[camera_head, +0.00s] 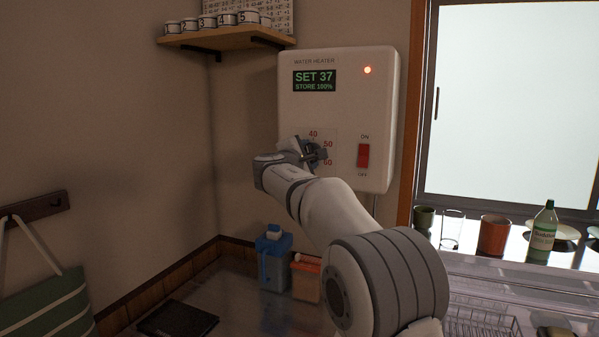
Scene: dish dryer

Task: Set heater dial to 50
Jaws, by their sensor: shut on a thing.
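The white water heater (340,115) hangs on the wall at the upper middle. Its green display (315,80) reads SET 37 and STORE 100%. The heater dial (322,154) is on the lower left of the panel, with marks 40, 50 and 60 visible around it. Its face is mostly hidden by my gripper. My gripper (312,152) is at the dial and shut on it, with my arm reaching up from the lower right.
A red ON/OFF switch (363,156) sits right of the dial, and an orange light (367,70) glows above. A shelf with cups (222,40) is at upper left. A blue container (273,262) and an orange one (306,281) stand below. A green bottle (543,228) stands by the window.

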